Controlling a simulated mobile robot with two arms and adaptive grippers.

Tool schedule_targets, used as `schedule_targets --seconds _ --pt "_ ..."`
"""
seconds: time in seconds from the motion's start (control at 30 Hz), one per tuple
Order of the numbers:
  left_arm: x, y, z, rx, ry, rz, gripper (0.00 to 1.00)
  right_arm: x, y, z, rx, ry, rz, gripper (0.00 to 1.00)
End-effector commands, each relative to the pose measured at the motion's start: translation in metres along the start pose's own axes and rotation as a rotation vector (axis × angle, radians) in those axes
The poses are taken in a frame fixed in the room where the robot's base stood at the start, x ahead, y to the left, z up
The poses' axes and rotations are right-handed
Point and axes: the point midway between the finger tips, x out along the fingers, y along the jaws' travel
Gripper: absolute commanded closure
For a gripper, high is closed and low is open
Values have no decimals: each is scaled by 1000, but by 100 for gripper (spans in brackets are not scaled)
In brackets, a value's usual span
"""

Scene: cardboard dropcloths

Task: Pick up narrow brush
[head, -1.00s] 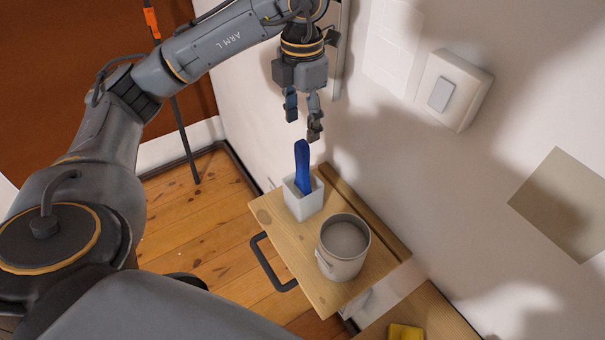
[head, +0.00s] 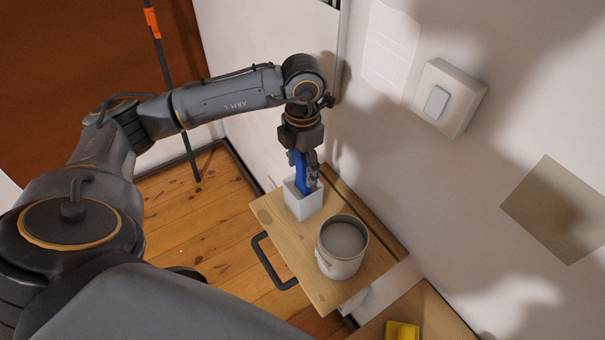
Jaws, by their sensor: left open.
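The narrow brush (head: 303,175) shows as a blue handle standing up out of a white square holder (head: 304,204) on a small wooden shelf. Its lower end is hidden inside the holder. My left gripper (head: 303,172) points down over the holder, with its fingers open on either side of the blue handle. I cannot tell whether the fingers touch the handle. My right gripper is not in view.
A grey-white can (head: 342,247) stands on the wooden shelf (head: 325,293) close to the holder. The wall with a switch (head: 449,98) rises behind. A black handle (head: 268,262) sticks out at the shelf's left side. A yellow object (head: 402,331) lies lower right.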

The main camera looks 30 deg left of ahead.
Motion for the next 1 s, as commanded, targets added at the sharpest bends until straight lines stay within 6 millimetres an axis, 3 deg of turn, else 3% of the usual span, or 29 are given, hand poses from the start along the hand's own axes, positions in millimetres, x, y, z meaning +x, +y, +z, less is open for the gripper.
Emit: schedule_targets --seconds 0.13,0.4,0.77,1.0 --pt "0 0 0 0 0 0 45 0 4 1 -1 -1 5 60" --pt "0 0 0 0 0 0 100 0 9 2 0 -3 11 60" --pt "-3 0 1 0 -1 1 100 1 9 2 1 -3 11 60" --pt "-27 0 1 0 -6 2 100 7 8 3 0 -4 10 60"
